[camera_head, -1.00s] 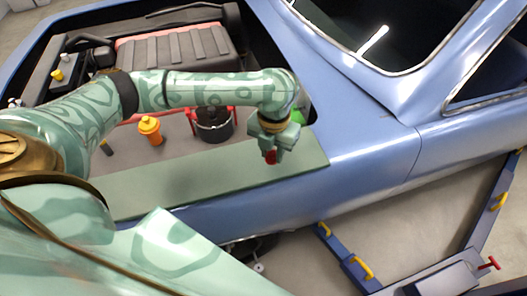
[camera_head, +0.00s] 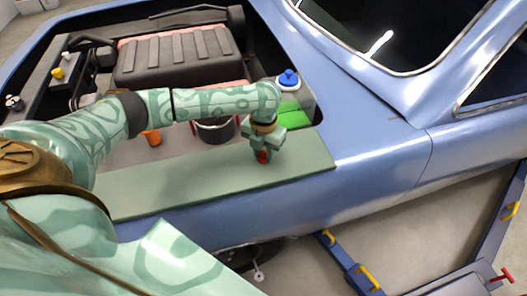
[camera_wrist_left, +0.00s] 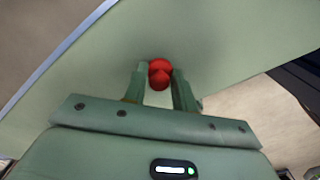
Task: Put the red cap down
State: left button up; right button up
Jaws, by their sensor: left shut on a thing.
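The red cap (camera_head: 263,156) is between the fingertips of my left gripper (camera_head: 263,150). In the left wrist view the red cap (camera_wrist_left: 160,73) shows between the two fingers of the left gripper (camera_wrist_left: 160,88), which is shut on it. The gripper points down over the flat green mat (camera_head: 160,184) on the car's fender. The cap is at or just above the mat; I cannot tell whether it touches. My right gripper is not in view.
The open engine bay holds a ribbed engine cover (camera_head: 175,55), a dark round pot (camera_head: 213,130), an orange cap (camera_head: 152,137) and a blue-capped container (camera_head: 288,80). Blue lift arms (camera_head: 345,262) stand beside the car. The mat around the gripper is clear.

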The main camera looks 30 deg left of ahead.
aim_at(263, 152)
pick_arm(q)
jog(key=o, duration=0.9)
jog(key=shift+f, duration=0.1)
jog(key=shift+o, duration=0.2)
notch_tip(263, 152, up, 12)
jog(key=p, duration=0.3)
jog(key=shift+p, duration=0.4)
